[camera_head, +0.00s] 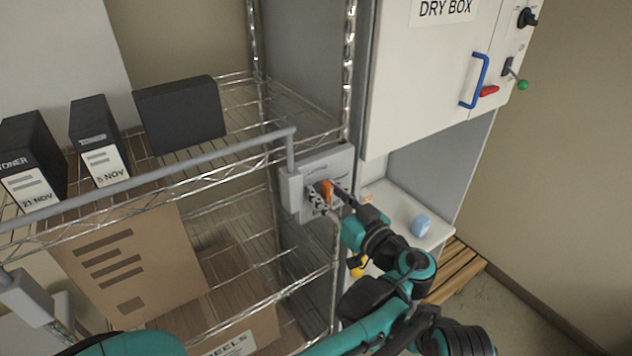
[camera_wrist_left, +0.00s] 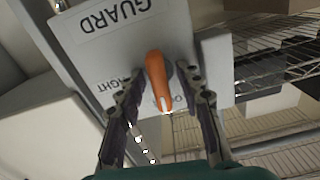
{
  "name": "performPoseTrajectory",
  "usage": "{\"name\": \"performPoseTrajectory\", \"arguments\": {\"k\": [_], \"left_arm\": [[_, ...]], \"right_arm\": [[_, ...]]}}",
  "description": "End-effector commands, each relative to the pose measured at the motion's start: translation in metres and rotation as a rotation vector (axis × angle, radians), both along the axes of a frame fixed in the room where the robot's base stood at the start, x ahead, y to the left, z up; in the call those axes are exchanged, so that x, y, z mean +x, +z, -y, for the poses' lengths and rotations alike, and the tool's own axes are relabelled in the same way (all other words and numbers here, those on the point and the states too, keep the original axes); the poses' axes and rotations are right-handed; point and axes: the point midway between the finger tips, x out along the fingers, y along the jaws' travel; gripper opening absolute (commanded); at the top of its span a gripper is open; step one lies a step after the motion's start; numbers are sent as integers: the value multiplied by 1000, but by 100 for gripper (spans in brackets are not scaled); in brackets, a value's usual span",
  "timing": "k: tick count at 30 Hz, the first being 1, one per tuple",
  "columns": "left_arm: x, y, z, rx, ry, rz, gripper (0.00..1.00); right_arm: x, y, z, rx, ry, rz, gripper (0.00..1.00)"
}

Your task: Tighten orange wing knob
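The orange wing knob (camera_head: 327,192) sits on the grey guard box (camera_head: 341,162) fixed at the rack's front corner post. In the left wrist view the knob (camera_wrist_left: 157,80) points down the picture, with a white mark at its lower end. My left gripper (camera_head: 332,197) is at the knob. In the left wrist view its two dark fingers (camera_wrist_left: 160,88) stand on either side of the knob, with narrow gaps showing, so it looks open around it. Printed words, including GUARD, show upside down on the box plate. My right gripper is not in view.
A grey guard rail (camera_head: 150,178) runs left from the box along the wire rack, which holds black toner boxes (camera_head: 100,145) and cartons (camera_head: 135,262). A white dry box cabinet (camera_head: 425,85) with a blue handle (camera_head: 478,80) stands right. A blue object (camera_head: 421,225) lies on its lower shelf.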

Motion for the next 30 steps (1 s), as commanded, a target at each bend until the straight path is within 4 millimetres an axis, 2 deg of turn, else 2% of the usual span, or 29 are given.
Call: {"name": "performPoseTrajectory", "arguments": {"k": [7, 11, 30], "left_arm": [[1, 0, -1, 0, 1, 0, 34], [1, 0, -1, 0, 1, 0, 0], [2, 0, -2, 52, 3, -36, 0]], "right_arm": [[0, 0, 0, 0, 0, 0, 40], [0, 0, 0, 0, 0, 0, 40], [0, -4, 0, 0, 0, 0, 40]]}}
